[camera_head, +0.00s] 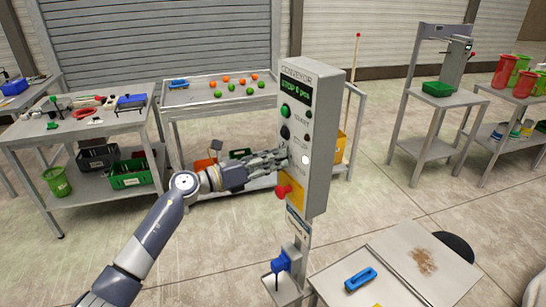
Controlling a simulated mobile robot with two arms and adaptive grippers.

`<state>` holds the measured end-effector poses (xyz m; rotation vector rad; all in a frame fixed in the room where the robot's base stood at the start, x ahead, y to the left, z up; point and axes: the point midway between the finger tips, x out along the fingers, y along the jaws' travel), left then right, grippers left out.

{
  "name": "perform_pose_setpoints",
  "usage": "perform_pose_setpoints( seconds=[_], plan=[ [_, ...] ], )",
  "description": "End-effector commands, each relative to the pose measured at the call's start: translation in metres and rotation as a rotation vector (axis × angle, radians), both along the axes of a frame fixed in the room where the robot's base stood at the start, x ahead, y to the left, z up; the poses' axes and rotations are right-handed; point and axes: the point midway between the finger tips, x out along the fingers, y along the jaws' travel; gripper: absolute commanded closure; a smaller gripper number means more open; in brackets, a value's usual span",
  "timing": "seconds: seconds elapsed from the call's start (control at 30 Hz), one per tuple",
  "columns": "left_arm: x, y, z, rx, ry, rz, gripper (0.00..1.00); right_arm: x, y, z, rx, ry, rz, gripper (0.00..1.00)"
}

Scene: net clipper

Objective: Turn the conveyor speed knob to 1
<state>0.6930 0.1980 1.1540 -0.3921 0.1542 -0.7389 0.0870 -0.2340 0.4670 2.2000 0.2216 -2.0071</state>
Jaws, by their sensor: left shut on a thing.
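The grey conveyor control box (317,140) stands on a post right of the middle. Its panel has a dark display (296,90) with green text that seems to read STOP, a green start button (285,111) and a black button (285,132) below it. My left gripper (282,158) reaches in from the left and is shut at the panel below the black button. Its fingers hide the speed knob they close on, so its setting cannot be read. A round white spot (306,159) shows just right of the fingertips. My right gripper is out of view.
A red emergency button (284,190) on a yellow plate sits just below my gripper. A blue-handled tool (281,262) stands on the post's lower tray. A table (385,262) with a blue object (360,279) is at the lower right. Open floor lies left of the post.

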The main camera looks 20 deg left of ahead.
Motion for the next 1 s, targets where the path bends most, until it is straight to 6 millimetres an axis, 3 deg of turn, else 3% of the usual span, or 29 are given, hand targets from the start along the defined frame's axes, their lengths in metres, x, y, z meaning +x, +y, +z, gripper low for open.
perform_pose_setpoints(
  seconds=[1.0],
  plan=[
    [0.001, 0.002, 0.001, -0.686, 0.639, 0.003, 0.97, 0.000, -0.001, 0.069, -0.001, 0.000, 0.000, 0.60]
  ],
)
